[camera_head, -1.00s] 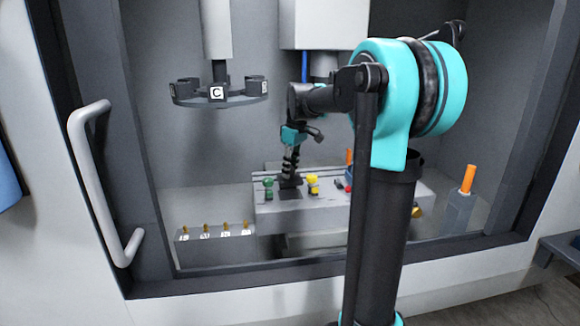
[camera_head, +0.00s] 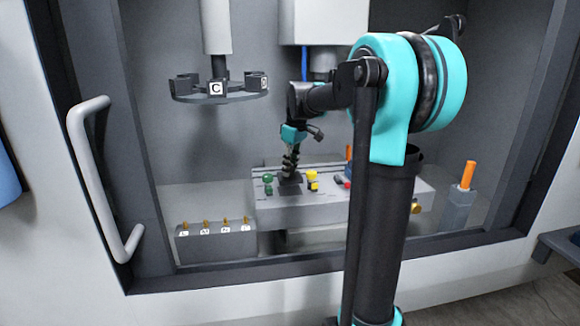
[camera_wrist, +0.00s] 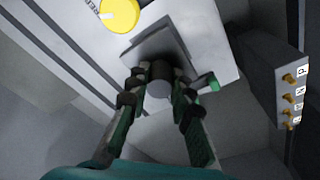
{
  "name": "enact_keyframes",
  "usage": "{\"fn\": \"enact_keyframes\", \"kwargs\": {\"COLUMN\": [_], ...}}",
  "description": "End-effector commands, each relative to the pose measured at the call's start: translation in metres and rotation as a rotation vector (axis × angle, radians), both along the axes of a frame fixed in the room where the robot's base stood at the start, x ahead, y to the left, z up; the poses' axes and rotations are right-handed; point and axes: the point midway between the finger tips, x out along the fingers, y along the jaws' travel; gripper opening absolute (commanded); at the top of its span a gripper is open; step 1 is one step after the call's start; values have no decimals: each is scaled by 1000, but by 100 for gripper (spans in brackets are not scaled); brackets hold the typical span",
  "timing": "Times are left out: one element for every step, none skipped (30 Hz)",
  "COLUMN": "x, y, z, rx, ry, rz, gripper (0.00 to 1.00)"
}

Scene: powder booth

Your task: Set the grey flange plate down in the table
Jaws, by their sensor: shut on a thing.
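The grey flange plate (camera_wrist: 159,89) shows in the wrist view as a round grey end between my fingers; the rest of it is partly hidden by them. My gripper (camera_wrist: 157,78) is shut on it. In the head view my gripper (camera_head: 290,168) points down over the light grey table (camera_head: 330,212), with a dark base shape (camera_head: 290,178) under the fingertips. A dark square patch (camera_head: 289,189) lies on the table top at that spot. I cannot tell whether the plate touches the table.
A green knob (camera_head: 268,184) stands left of the gripper, a yellow one (camera_head: 312,177) right, also in the wrist view (camera_wrist: 119,14). A block with several labelled pegs (camera_head: 216,241) is at left. A rotary carousel (camera_head: 218,90) hangs above. An orange-topped post (camera_head: 467,177) is at right.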

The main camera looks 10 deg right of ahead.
Motion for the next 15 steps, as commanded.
{"fn": "enact_keyframes", "kwargs": {"x": [0, 0, 0, 0, 0, 0, 0, 0, 0, 0, 0, 0, 0, 0, 0], "y": [0, 0, 0, 0, 0, 0, 0, 0, 0, 0, 0, 0, 0, 0, 0], "z": [-2, -3, -4, -5, -6, -8, -9, -10, -12, -13, -14, -15, -16, -17, -18], "rx": [0, 0, 0, 0, 0, 0, 0, 0, 0, 0, 0, 0, 0, 0, 0], "ry": [0, 0, 0, 0, 0, 0, 0, 0, 0, 0, 0, 0, 0, 0, 0], "rz": [0, 0, 0, 0, 0, 0, 0, 0, 0, 0, 0, 0, 0, 0, 0], "gripper": [0, 0, 0, 0, 0, 0, 0, 0, 0, 0, 0, 0, 0, 0, 0]}}
